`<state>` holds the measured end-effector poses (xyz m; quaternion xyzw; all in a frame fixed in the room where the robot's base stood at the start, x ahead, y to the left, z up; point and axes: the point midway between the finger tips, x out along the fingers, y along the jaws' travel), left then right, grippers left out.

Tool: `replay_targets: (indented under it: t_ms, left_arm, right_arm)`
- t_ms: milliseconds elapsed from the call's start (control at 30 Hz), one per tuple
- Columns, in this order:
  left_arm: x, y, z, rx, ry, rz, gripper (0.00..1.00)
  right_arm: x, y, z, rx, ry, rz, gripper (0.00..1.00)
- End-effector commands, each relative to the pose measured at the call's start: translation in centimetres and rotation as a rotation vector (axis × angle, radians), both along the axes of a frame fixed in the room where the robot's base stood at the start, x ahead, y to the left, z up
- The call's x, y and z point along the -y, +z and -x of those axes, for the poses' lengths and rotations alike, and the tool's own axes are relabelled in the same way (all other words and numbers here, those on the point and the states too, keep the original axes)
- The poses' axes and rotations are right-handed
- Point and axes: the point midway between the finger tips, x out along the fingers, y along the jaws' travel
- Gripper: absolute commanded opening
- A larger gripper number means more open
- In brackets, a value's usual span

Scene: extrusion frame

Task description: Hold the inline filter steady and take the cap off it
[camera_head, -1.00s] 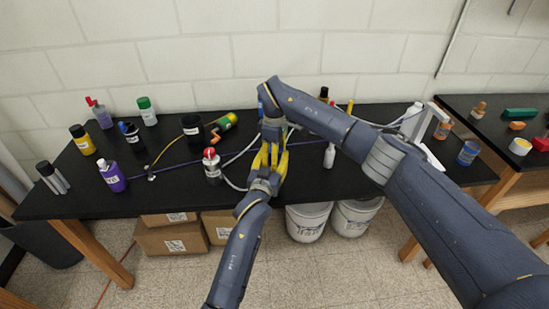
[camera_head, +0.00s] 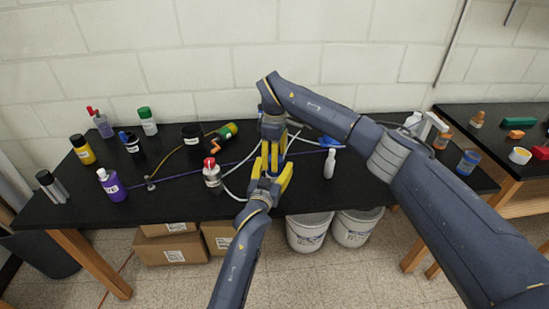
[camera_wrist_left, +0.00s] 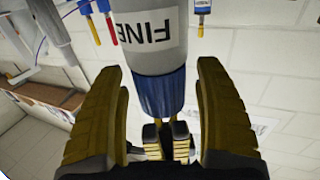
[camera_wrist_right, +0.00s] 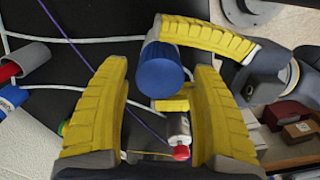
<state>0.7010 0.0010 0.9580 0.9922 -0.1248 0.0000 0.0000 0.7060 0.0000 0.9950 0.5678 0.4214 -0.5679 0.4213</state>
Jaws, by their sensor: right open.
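The inline filter has a grey body (camera_wrist_left: 152,35) with a white label reading "FINE" and a blue cap (camera_wrist_left: 158,93) on its end. In the left wrist view it lies between the fingers of my left gripper (camera_wrist_left: 160,80), which are spread with a gap on each side of the cap. My right gripper (camera_wrist_right: 162,75) is open above it, and the round face of the blue cap (camera_wrist_right: 160,74) shows between its fingers. I see no contact between these fingers and the cap. In the head view my arms and grippers (camera_head: 270,165) hide most of the filter.
A red-capped bottle (camera_head: 212,177) stands left of the grippers, and a small white bottle (camera_head: 329,163) stands to the right. White tubing and a purple cord (camera_head: 175,176) cross the black bench. Several bottles stand on the left side. The bench front is mostly clear.

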Motion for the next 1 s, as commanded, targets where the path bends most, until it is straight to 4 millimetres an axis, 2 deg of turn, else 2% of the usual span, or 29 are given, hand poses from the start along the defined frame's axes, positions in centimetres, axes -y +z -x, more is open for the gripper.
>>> replay_targets:
  t_ms: [267, 733, 1000]
  left_arm:
    - [-0.2, -0.1, 0.8, -0.001, 0.0, 0.001, 0.7]
    - [-2.1, -0.1, 8.1, -0.001, 0.0, 0.0, 0.7]
    - [-2.8, -0.1, 10.9, -0.001, 0.0, 0.001, 0.7]
  right_arm:
    - [0.0, 0.0, 0.0, 0.0, 0.0, 0.0, 0.63]
    - [0.0, 0.0, 0.0, 0.0, 0.0, 0.0, 0.63]
    - [0.0, 0.0, 0.0, 0.0, 0.0, 0.0, 0.63]
